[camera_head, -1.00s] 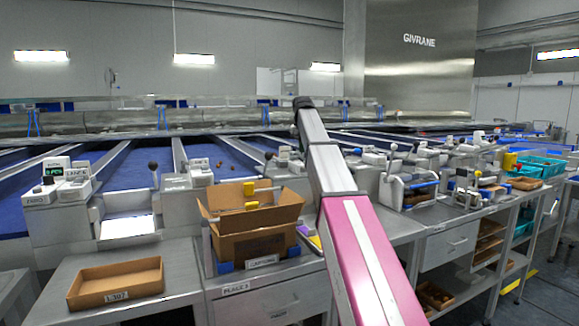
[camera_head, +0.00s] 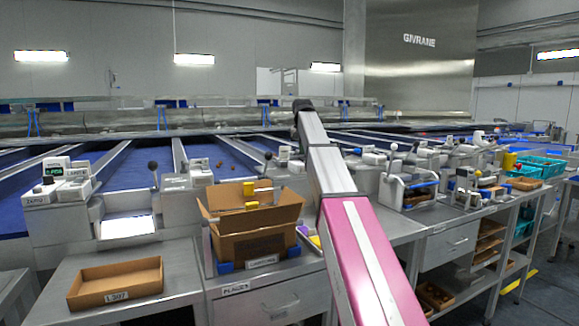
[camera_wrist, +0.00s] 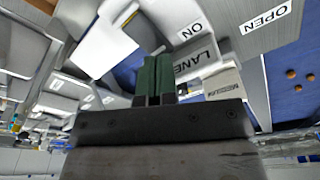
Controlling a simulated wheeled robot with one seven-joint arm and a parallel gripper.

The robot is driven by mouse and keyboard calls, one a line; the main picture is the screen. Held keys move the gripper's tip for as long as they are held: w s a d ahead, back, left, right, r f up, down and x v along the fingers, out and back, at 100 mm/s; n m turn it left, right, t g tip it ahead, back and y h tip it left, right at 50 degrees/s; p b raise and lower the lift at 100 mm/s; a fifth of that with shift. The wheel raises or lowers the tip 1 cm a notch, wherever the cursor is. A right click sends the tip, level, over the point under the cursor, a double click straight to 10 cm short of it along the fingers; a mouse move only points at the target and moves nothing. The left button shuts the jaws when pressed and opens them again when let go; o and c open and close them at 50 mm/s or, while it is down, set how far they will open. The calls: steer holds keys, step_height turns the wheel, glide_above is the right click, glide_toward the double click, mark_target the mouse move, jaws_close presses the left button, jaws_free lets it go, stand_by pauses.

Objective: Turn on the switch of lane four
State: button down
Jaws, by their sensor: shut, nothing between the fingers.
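In the wrist view my gripper (camera_wrist: 157,74) is shut, its dark green fingers together with nothing between them. Beyond the fingertips is a pale control housing with an ON label (camera_wrist: 190,31) and a LANE label (camera_wrist: 196,62), both turned in the picture. The lane number cannot be read, and the fingers hide part of the housing. I cannot tell the switch's position or whether the fingers touch it. In the head view my arm reaches over the row of lane controls, and the gripper is not clearly visible there.
An OPEN label (camera_wrist: 265,17) is on a grey panel beside the blue belt. An open cardboard box (camera_head: 254,246) and a shallow tray (camera_head: 115,296) stand on the front benches. Other control boxes (camera_head: 65,188) and upright black-knobbed levers (camera_head: 153,172) line the lanes.

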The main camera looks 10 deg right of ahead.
mark_target(302, 158)
steer(key=shift+f, duration=0.75)
stand_by(0.4)
steer(key=shift+r, duration=3.55)
steer(key=shift+s, duration=0.1)
